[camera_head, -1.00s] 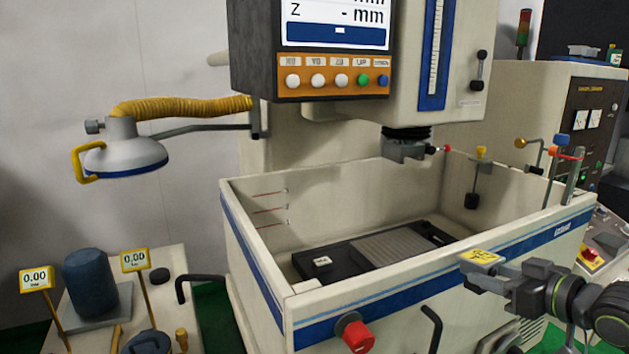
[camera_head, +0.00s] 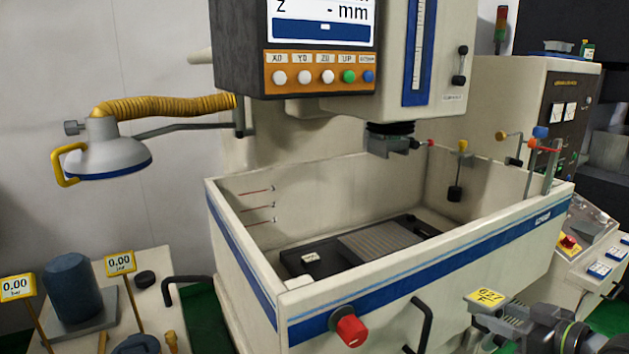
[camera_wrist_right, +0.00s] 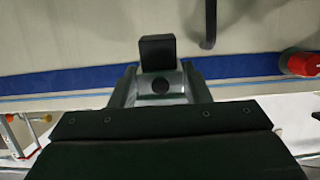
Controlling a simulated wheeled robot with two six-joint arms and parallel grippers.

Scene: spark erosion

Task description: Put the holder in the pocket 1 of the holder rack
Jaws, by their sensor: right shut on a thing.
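My right gripper (camera_head: 487,322) is at the lower right in the head view, in front of the machine tank's outer wall. It is shut on the holder, which shows a yellow top plate with dark lettering (camera_head: 487,297). In the right wrist view a dark block, part of the holder (camera_wrist_right: 157,52), sticks out beyond the grey fingers of my right gripper (camera_wrist_right: 160,85). Most of the holder's body is hidden by the gripper. I cannot make out the holder rack or pocket 1 in either view. My left gripper is not in view.
The machine tank (camera_head: 400,285) fills the middle, with a red knob (camera_head: 347,330) and black handle on its front. A control panel (camera_head: 585,235) stands at right.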

